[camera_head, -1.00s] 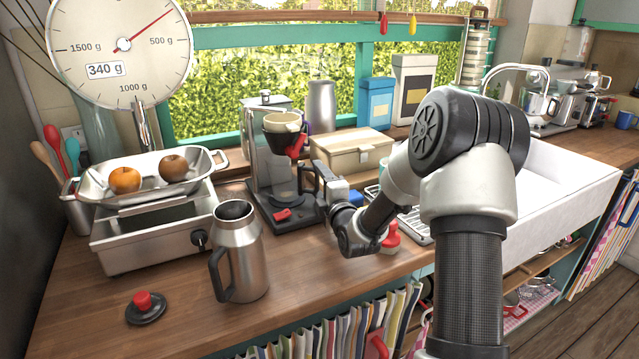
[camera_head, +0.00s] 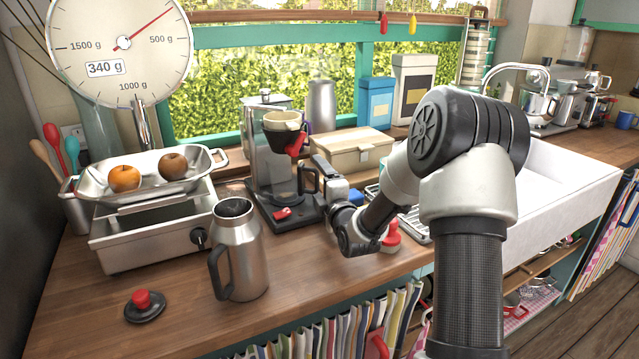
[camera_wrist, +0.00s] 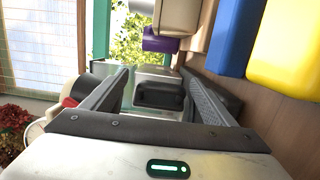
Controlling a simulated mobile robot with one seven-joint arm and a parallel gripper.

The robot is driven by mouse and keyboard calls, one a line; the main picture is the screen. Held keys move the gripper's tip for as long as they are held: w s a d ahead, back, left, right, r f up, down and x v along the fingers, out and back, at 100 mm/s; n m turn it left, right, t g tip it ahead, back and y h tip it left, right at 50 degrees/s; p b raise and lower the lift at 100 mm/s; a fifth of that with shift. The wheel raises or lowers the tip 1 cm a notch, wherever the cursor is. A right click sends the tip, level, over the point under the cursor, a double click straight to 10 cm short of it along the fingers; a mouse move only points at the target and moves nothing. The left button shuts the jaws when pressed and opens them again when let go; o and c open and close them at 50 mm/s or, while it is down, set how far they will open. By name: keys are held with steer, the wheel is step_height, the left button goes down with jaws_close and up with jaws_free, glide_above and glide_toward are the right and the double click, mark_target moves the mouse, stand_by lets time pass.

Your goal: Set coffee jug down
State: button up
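The coffee jug (camera_head: 284,187) stands on the base of the coffee maker (camera_head: 272,140), under the cream filter holder. Its black handle (camera_head: 308,180) points right, towards my gripper (camera_head: 324,172). My gripper is just right of the handle and partly hidden by the arm. In the wrist view, its two fingers (camera_wrist: 155,75) are spread apart, with a dark handle-like shape (camera_wrist: 160,95) showing between them. A gap shows at the left finger; contact at the right finger is unclear. Nothing looks clamped.
A steel flask (camera_head: 240,250) and a black lid with red knob (camera_head: 144,305) are in front. A scale (camera_head: 150,235) with fruit is left. A bread box (camera_head: 352,152) is behind, a red-knobbed item (camera_head: 391,238) near the arm. The front counter is mostly clear.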

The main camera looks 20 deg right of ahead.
steer(key=shift+f, duration=0.4)
steer(key=shift+s, duration=0.6)
steer(key=s, duration=1)
steer(key=s+b, duration=0.1)
steer(key=s, duration=0.5)
steer(key=shift+s+d+r, duration=0.1)
steer(key=shift+d+r, duration=0.2)
steer(key=shift+d, duration=0.1)
jaws_close()
step_height(320, 180, up, 12)
steer(key=p, duration=0.5)
stand_by(0.9)
